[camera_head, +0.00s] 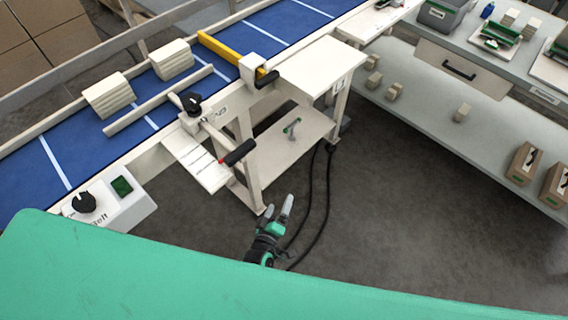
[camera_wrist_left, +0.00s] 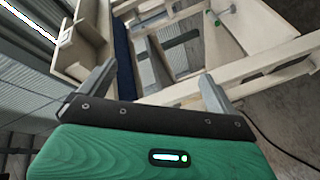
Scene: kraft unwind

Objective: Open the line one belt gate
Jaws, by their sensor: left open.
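The belt gate is a yellow bar (camera_head: 222,48) lying across the blue belt (camera_head: 110,112) in the head view. Its near end meets a white block (camera_head: 251,67) at the near rail, where a short black handle (camera_head: 267,79) sticks out. My left gripper (camera_head: 279,206) is open and empty, low over the floor in front of the belt frame and well apart from the gate. In the left wrist view, its two fingers (camera_wrist_left: 157,76) are spread, with the pale frame beyond them. The gate cannot be made out there. My right gripper is not in view.
Pale stacks (camera_head: 110,95) sit on the belt left of the gate. A black-gripped crank (camera_head: 238,152) and a control box (camera_head: 110,203) stand at the near side. A side table (camera_head: 322,66) adjoins the frame. Black cables (camera_head: 326,190) cross the floor; shelves stand right.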

